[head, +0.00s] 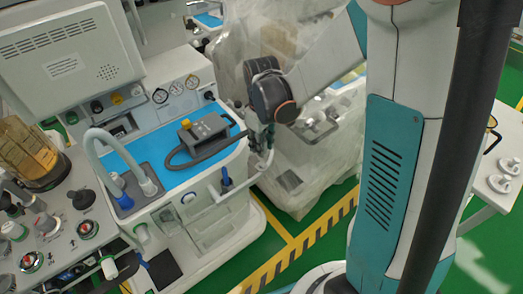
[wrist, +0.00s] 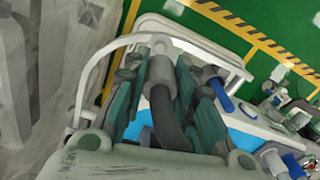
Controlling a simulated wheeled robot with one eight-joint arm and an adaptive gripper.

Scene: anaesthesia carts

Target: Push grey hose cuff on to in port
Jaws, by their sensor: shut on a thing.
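My gripper (wrist: 160,62) is shut on the grey hose cuff (wrist: 161,78), which sits between its two green-grey fingers in the wrist view. A dark hose (wrist: 168,122) bends away from the cuff. In the head view my gripper (head: 262,145) is beside the right edge of the cart's blue top, and the cuff is hard to make out there. The dark hose (head: 205,158) loops over the blue top toward my gripper. A blue fitting (wrist: 221,95) and a short grey fitting are right of my fingers in the wrist view. No port label is readable.
A white rail (head: 235,190) edges the cart near my gripper. A grey device (head: 203,133) sits on the blue top (head: 125,158). A pale looped hose (head: 100,137) stands left. A plastic-draped cart (head: 305,175) is close on the right. Green floor (head: 272,217) shows between.

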